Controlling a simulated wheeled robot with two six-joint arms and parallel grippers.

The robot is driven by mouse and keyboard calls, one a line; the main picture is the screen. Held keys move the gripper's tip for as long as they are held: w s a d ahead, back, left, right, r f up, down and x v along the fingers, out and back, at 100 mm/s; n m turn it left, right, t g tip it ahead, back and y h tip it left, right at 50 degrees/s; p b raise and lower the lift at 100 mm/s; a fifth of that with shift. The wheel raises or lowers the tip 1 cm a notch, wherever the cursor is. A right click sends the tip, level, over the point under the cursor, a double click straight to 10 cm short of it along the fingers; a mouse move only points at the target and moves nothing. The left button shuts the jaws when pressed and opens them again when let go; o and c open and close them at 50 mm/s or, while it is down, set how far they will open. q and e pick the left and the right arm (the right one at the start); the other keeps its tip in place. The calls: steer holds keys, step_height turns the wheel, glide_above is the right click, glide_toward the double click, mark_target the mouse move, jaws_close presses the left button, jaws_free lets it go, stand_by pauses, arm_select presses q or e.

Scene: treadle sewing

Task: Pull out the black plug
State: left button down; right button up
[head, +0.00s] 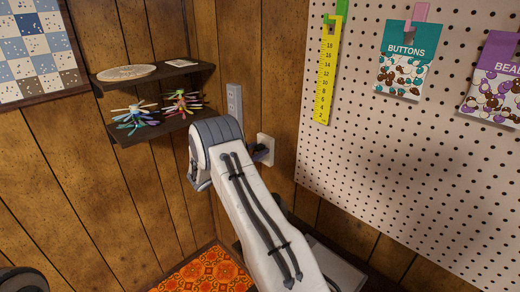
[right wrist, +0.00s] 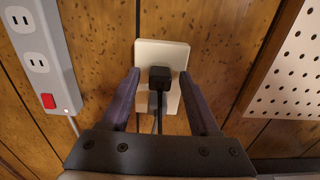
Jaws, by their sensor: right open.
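The black plug (right wrist: 159,77) sits in a cream wall outlet (right wrist: 175,53), with its cord hanging down, in the right wrist view. My right gripper (right wrist: 160,82) is open, with one dark finger on each side of the plug and a gap to it on both sides. In the head view the outlet (head: 267,148) shows on the wood wall beyond my right arm. The right gripper's fingers are mostly hidden there behind the arm. My left gripper does not show clearly; only a dark rounded part is at the lower left edge.
A white power strip (right wrist: 38,50) with a red switch is mounted left of the outlet; it also shows in the head view (head: 234,102). A pegboard (head: 360,130) stands to the right. Dark shelves (head: 150,125) with small items hang at left.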

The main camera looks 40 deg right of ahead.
jaws_close()
stand_by(1.6)
steer(key=a, duration=0.6)
steer(key=shift+s, duration=0.25)
stand_by(0.7)
